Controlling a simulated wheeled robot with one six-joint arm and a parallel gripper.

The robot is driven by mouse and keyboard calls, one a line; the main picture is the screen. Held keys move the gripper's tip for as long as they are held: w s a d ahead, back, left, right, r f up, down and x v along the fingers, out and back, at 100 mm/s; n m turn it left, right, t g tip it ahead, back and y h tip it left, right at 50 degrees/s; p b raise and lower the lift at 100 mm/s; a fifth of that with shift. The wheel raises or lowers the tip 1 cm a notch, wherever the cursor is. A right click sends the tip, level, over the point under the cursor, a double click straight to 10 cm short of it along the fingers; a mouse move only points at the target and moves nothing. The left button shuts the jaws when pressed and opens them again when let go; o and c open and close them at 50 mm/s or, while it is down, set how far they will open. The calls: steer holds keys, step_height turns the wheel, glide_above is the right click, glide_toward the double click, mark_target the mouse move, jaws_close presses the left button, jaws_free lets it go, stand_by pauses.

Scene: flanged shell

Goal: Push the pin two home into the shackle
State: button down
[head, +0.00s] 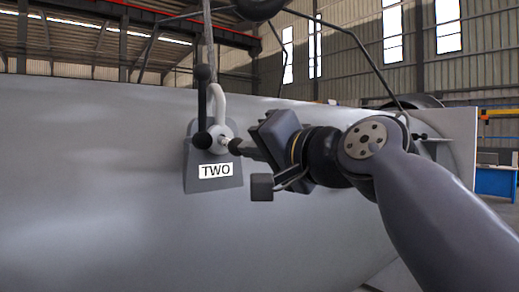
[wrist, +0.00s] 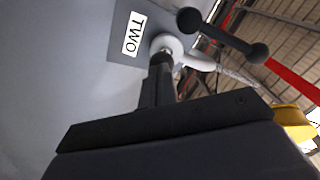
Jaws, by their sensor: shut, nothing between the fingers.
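The shackle (head: 217,98) is a pale bow at the grey lug plate labelled TWO (head: 215,170), under a hanging rope. In the wrist view the shackle (wrist: 168,44) shows as a white ring and arm. A black bar with ball ends (head: 203,108), seemingly the handle of pin two, stands upright left of the shackle; it also shows in the wrist view (wrist: 225,34). A small metallic end (head: 224,142) shows at the shackle's eye. My gripper (head: 235,147) is shut and empty, its tips at that eye from the right. Whether they touch is unclear. The pin's shank is mostly hidden.
The big grey shell (head: 90,180) fills the space behind the lug. A flange (head: 445,150) stands at its right end. Thin dark rods and the rope (head: 208,35) run above. The space below the label is clear.

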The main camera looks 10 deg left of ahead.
steer(key=shift+f+p+x, duration=0.2)
steer(key=shift+p+x, duration=0.2)
steer(key=shift+x, duration=0.6)
steer(key=shift+w+a+f, duration=0.1)
steer(key=shift+w+a, duration=0.3)
steer(key=shift+a, duration=0.05)
steer(key=shift+w+a+r+p, duration=0.25)
steer(key=shift+w+a+p, duration=0.1)
steer(key=shift+a+p, duration=0.1)
stand_by(0.3)
steer(key=b+v, duration=0.5)
steer(key=v, duration=0.8)
steer(key=shift+s+d, duration=0.2)
steer(key=shift+d, duration=0.05)
